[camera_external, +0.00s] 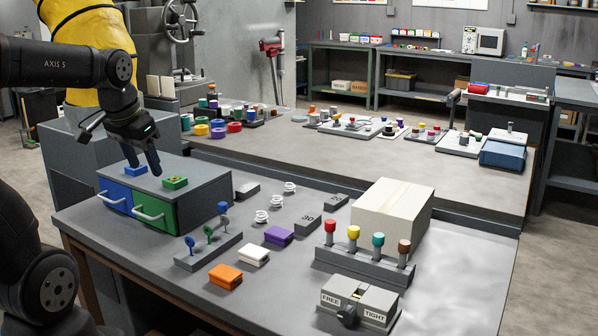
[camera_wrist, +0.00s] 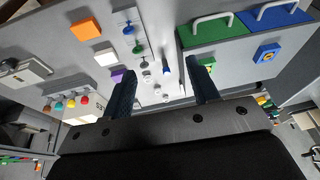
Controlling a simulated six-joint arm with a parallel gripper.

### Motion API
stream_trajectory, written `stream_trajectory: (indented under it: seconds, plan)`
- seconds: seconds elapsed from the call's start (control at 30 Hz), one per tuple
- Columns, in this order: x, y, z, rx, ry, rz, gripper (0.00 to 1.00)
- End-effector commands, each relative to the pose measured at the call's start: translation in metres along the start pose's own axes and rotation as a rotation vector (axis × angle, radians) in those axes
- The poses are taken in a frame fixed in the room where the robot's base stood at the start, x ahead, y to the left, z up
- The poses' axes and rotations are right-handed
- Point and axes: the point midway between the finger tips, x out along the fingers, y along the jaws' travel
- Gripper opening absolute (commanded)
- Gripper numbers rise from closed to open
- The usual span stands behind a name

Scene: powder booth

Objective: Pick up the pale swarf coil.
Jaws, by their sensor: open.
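Three small pale coils stand apart in a slanting row on the grey bench: a front coil (camera_external: 262,216), a middle coil (camera_external: 276,201) and a back coil (camera_external: 290,187). They look alike, and I cannot tell which one is the swarf coil. My gripper (camera_external: 141,160) is open and empty above the drawer cabinet, left of the coils and well apart from them. In the wrist view my gripper's (camera_wrist: 163,70) two dark fingers are spread, and small pale shapes between them are too small to tell apart.
The cabinet (camera_external: 205,187) with blue and green drawers stands left. A peg rail (camera_external: 208,252), orange block (camera_external: 225,277), white block (camera_external: 254,256) and purple block (camera_external: 278,236) lie in front of the coils. A cardboard box (camera_external: 393,215) and a knob rack (camera_external: 365,266) stand right.

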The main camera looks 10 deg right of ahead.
Motion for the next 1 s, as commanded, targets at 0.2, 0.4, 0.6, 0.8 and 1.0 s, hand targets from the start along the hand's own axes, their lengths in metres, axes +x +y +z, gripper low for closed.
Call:
stream_trajectory:
  seconds: [0.2, 0.4, 0.6, 0.8, 1.0]
  plan:
    - [0.009, 0.009, -0.073, 0.14, -0.071, 0.033, 0.54]
    - [0.03, 0.025, -0.135, 0.269, -0.131, 0.064, 0.54]
    - [0.062, 0.049, -0.192, 0.398, -0.191, 0.096, 0.54]
    - [0.101, 0.077, -0.236, 0.518, -0.244, 0.127, 0.54]
    - [0.126, 0.096, -0.259, 0.59, -0.275, 0.146, 0.54]
